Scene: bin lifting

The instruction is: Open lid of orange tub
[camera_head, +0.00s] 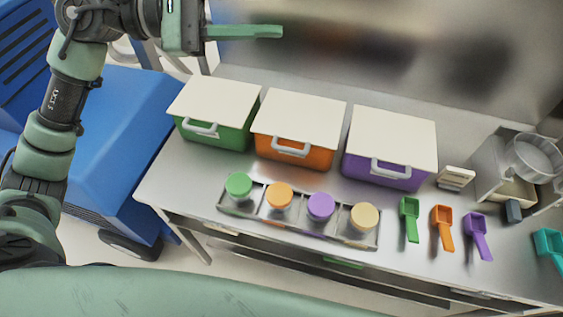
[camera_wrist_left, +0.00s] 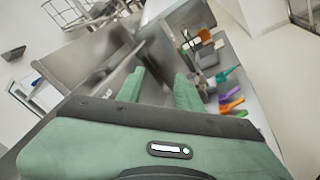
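The orange tub (camera_head: 277,151) stands in the middle of a row of three on the metal table. Its white lid (camera_head: 300,115) lies flat and closed, and a grey handle (camera_head: 290,149) is on its front. My left gripper (camera_head: 245,32) is raised above and behind the tubs, apart from the orange tub. In the left wrist view my left gripper (camera_wrist_left: 160,88) has its two green fingers spread with nothing between them. The orange tub cannot be made out in that view. My right gripper is not in view.
A green tub (camera_head: 213,134) and a purple tub (camera_head: 385,174) stand closely on either side. A rack (camera_head: 340,240) of colored-lidded jars sits in front. Green (camera_head: 409,220), orange (camera_head: 442,228) and purple (camera_head: 477,236) scoops lie to the right. A metal wall (camera_head: 400,60) rises behind.

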